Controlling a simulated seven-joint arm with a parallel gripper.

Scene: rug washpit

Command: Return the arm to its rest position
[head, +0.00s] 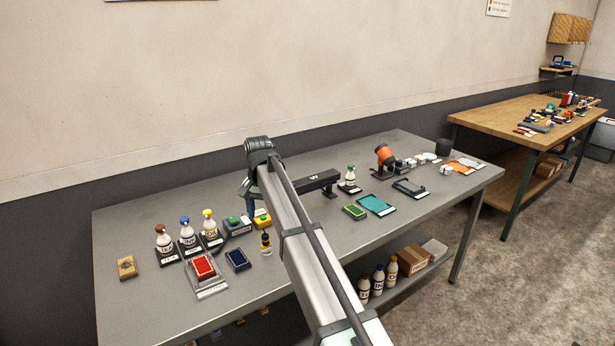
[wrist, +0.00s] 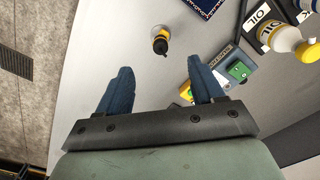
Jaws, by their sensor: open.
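My arm reaches from the bottom of the head view across the grey metal table (head: 130,300). The same bottle (head: 266,243) stands left of my arm in the head view.
Left of my arm are several labelled bottles (head: 188,238), a red pad in a tray (head: 203,268) and a dark blue pad (head: 238,260). The table's front left is clear.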

